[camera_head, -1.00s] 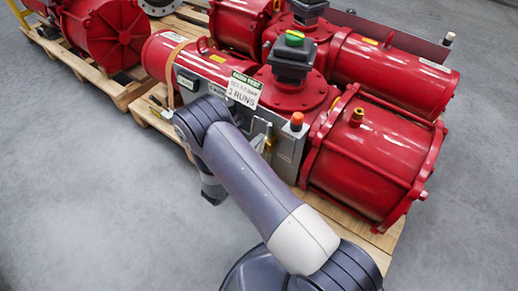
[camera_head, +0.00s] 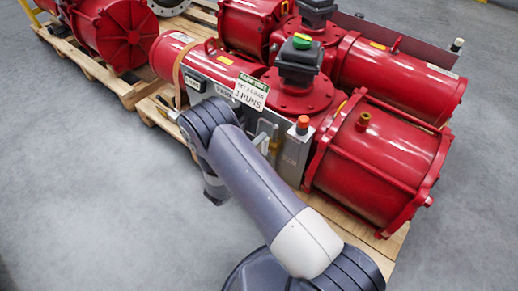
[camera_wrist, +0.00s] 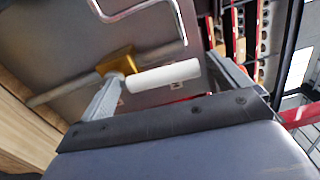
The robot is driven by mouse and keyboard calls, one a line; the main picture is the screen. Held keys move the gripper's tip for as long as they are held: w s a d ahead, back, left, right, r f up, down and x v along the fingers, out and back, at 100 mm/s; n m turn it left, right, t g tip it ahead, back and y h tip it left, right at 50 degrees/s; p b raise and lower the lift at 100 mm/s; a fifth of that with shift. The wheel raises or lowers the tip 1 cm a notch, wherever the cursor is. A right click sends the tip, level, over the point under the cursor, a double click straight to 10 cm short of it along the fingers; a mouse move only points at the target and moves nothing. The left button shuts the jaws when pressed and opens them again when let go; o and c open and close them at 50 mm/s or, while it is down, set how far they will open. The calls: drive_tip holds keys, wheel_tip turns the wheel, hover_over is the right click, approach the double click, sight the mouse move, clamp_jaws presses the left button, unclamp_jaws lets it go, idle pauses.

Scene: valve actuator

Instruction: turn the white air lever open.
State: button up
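The white air lever (camera_wrist: 165,75) shows in the wrist view as a short white bar. It is joined at its left end to a brass valve body (camera_wrist: 117,62) on a grey pipe. My gripper (camera_wrist: 164,66) is open, with one finger to the left and one to the right of the lever. The lever lies across the gap between them; contact with either finger cannot be told. In the head view my arm hides the lever and most of my gripper.
The red actuator (camera_head: 375,150) stands on a wooden pallet (camera_head: 352,226). A grey panel (camera_head: 293,155) carries an orange-topped knob (camera_head: 302,124) and a paper sign (camera_head: 251,91). A bent metal tube (camera_wrist: 135,8) runs above the lever. Grey floor (camera_head: 90,200) is clear at left.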

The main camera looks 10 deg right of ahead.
drive_tip(key=shift+o, duration=0.2)
drive_tip(key=p+v, duration=0.1)
drive_tip(key=v, duration=0.9)
drive_tip(key=shift+s+a+p, duration=0.25)
drive_tip(key=shift+p, duration=0.1)
drive_tip(key=shift+d, duration=0.1)
drive_tip(key=b+x, duration=0.1)
drive_tip(key=x, duration=0.9)
drive_tip(key=shift+w+d+b, duration=0.25)
drive_tip(key=shift+w+b, duration=0.05)
drive_tip(key=shift+b, duration=0.05)
